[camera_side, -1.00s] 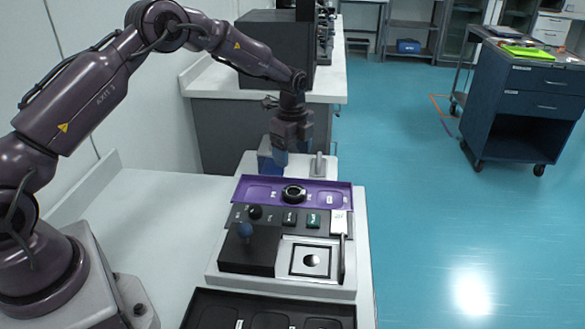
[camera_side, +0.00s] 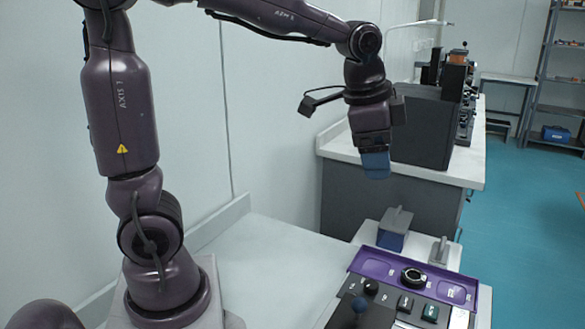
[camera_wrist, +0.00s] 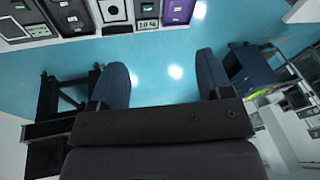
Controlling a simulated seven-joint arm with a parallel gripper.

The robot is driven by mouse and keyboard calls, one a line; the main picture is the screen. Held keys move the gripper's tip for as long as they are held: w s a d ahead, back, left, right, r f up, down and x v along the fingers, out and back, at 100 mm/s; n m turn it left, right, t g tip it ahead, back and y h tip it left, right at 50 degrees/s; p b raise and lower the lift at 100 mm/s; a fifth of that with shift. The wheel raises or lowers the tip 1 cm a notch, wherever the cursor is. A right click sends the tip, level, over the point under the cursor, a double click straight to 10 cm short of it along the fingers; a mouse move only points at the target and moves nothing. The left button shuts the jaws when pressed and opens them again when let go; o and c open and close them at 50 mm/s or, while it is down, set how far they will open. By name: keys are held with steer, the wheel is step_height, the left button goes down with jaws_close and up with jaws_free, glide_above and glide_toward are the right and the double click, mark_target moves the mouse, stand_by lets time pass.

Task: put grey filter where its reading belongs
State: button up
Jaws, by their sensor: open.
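A dark ring with a pale centre (camera_side: 412,277), which may be the grey filter, sits in the middle of the purple tray (camera_side: 366,262) in the side view. The tray has marked places on either side of the ring; their labels are too small to read. In the wrist view the purple tray (camera_wrist: 179,10) is cut off at the top, beside a small display reading 10 % (camera_wrist: 147,24). My gripper (camera_side: 376,170) is raised well above and behind the tray. Its blue fingers are apart with nothing between them in the wrist view (camera_wrist: 163,78).
The instrument has a black knob (camera_side: 371,287), a blue knob (camera_side: 361,304) and a green button (camera_side: 430,312). A dark tray (camera_wrist: 18,18) lies at the wrist view's top left. A blue-grey block (camera_side: 393,232) and a grey upright piece (camera_side: 440,250) stand behind the purple tray.

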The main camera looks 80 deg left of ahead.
steer(key=s+d+n+t, duration=0.2)
steer(key=s+n, duration=0.4)
steer(key=s, duration=0.8)
steer(key=shift+s+f+h, duration=0.15)
steer(key=shift+f+h, duration=0.1)
steer(key=shift+h, duration=0.05)
steer(key=shift+d, duration=0.1)
